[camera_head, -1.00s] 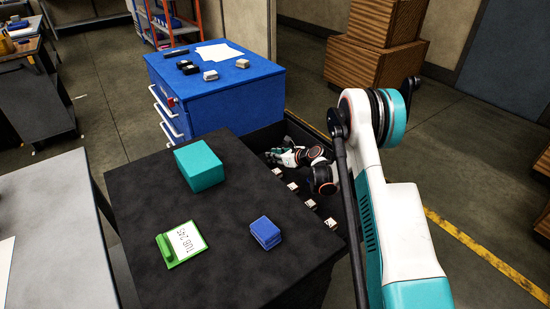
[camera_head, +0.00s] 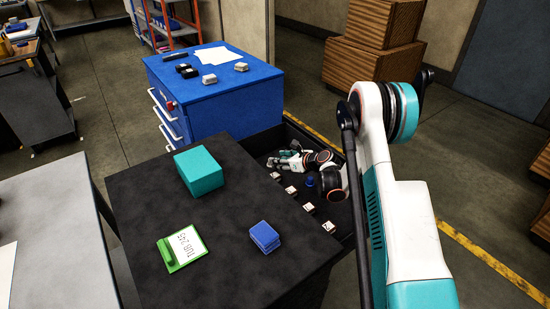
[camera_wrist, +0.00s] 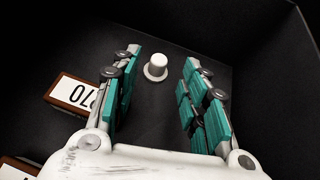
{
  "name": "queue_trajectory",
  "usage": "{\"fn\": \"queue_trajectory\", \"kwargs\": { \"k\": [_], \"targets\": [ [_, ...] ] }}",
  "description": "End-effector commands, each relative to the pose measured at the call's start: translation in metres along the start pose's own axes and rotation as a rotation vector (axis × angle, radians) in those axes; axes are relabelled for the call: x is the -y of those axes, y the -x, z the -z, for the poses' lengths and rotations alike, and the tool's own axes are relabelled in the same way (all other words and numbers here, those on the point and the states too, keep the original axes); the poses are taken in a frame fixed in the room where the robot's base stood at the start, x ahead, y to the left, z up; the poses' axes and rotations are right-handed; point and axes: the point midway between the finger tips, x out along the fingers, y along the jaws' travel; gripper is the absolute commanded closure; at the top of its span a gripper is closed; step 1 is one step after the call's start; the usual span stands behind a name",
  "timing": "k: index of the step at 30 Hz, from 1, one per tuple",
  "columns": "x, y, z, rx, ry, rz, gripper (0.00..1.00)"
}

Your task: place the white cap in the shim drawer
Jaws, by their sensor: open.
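The white cap (camera_wrist: 156,67) stands upright on the dark floor of an open black drawer (camera_head: 342,226) in the wrist view. My gripper (camera_wrist: 163,75) is open, with its teal-padded fingers apart on either side of the view and the cap visible between them near the tips. I cannot tell the exact height gap. In the head view my gripper (camera_head: 286,162) is low inside the drawer, and I cannot make out the white cap there. A small dark blue object (camera_head: 310,180) shows beside my wrist.
Several labelled blocks (camera_head: 291,190) line the drawer's near side; one label (camera_wrist: 76,94) shows left of my fingers. The black top holds a teal box (camera_head: 199,172), a green-edged card (camera_head: 183,247) and a blue block (camera_head: 264,237). A blue cabinet (camera_head: 215,105) stands behind.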

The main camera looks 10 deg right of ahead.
Motion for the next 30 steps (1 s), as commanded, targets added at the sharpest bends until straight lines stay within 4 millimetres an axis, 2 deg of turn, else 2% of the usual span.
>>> {"fn": "queue_trajectory", "kwargs": {
  "k": [1, 6, 9, 14, 17, 20, 23, 24, 27, 30],
  "targets": [
    [0.001, 0.014, -0.003, 0.0, -0.001, 0.001, 0.59],
    [0.0, 0.046, -0.003, -0.001, 0.0, 0.001, 0.59],
    [0.001, 0.06, -0.002, 0.0, -0.001, 0.001, 0.59],
    [0.0, 0.071, -0.002, 0.002, -0.002, 0.0, 0.59],
    [0.0, 0.077, -0.018, 0.029, -0.027, 0.009, 0.59],
    [0.002, 0.088, -0.06, 0.104, -0.103, 0.035, 0.59],
    [0.004, 0.109, -0.121, 0.221, -0.233, 0.069, 0.59],
    [0.004, 0.119, -0.147, 0.272, -0.295, 0.083, 0.59],
    [0.008, 0.15, -0.205, 0.397, -0.46, 0.116, 0.59],
    [0.01, 0.183, -0.254, 0.512, -0.634, 0.142, 0.59]
  ]
}}
